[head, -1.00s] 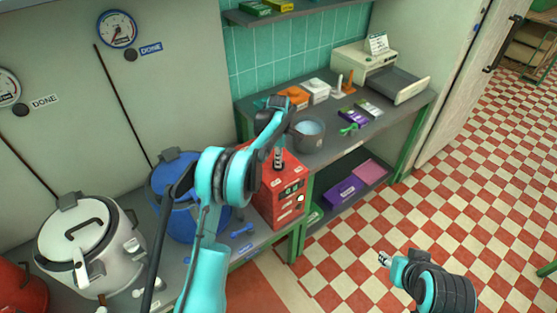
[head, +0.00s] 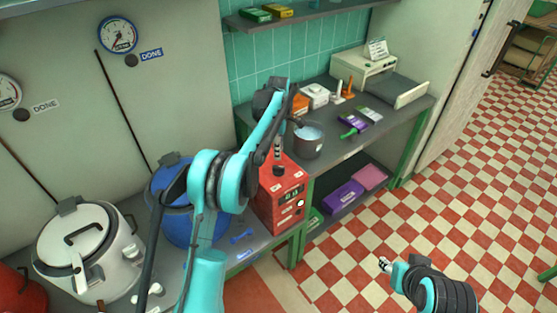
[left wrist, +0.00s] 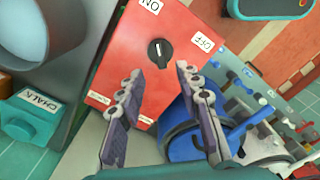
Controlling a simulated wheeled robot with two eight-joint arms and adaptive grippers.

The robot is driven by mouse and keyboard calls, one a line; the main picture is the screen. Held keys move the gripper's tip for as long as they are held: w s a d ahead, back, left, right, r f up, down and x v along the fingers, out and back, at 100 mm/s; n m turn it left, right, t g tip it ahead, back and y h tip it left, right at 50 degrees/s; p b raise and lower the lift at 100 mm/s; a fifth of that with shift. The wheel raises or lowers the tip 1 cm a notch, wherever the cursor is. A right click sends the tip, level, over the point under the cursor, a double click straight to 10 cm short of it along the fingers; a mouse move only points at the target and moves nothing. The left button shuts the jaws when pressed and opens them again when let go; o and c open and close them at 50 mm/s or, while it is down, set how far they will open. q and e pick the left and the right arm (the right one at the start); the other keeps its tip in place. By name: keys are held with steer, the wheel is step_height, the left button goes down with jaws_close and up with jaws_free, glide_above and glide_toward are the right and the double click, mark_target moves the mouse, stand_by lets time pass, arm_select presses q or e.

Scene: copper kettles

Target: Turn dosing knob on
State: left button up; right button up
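The red dosing box (head: 278,205) stands on the counter. Its black dosing knob (head: 279,171) is on top and shows clearly in the left wrist view (left wrist: 160,53). The knob has a white mark. An ON label (left wrist: 150,5) lies at the top and an OFF label (left wrist: 201,42) to the right. My left gripper (head: 278,153) is above the knob, pointing down. In the left wrist view its two fingers (left wrist: 158,75) are apart with nothing between them, and the knob shows just beyond the tips. My right gripper (head: 384,264) is over the floor, too small to read.
A blue kettle (head: 178,220) and a white kettle (head: 78,250) stand left of the box. A grey pot (head: 307,146) stands close behind it to the right. The shelf below holds purple boxes (head: 343,196).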

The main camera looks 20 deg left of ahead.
arm_select(q)
steer(key=shift+r, duration=1.9)
steer(key=s+d+r+m+t+b, duration=0.1)
steer(key=s+r+m+t, duration=0.1)
steer(key=s+r+m, duration=0.45)
steer(key=s+d+r+m+t+b, duration=0.1)
steer(key=s+r+m, duration=0.15)
steer(key=s, duration=0.75)
steer(key=s+f+m+t, duration=0.1)
steer(key=s+f+m, duration=0.2)
steer(key=s, duration=0.4)
steer(key=s+f+m+t+b, duration=0.1)
steer(key=s+f+m, duration=0.3)
steer(key=s, duration=0.2)
steer(key=s+d+f+m+t, duration=0.1)
steer(key=s+f+m+t, duration=0.1)
steer(key=s, duration=0.5)
step_height(320, 180, down, 2)
steer(key=shift+s+m+b, duration=0.3)
steer(key=shift+m, duration=0.5)
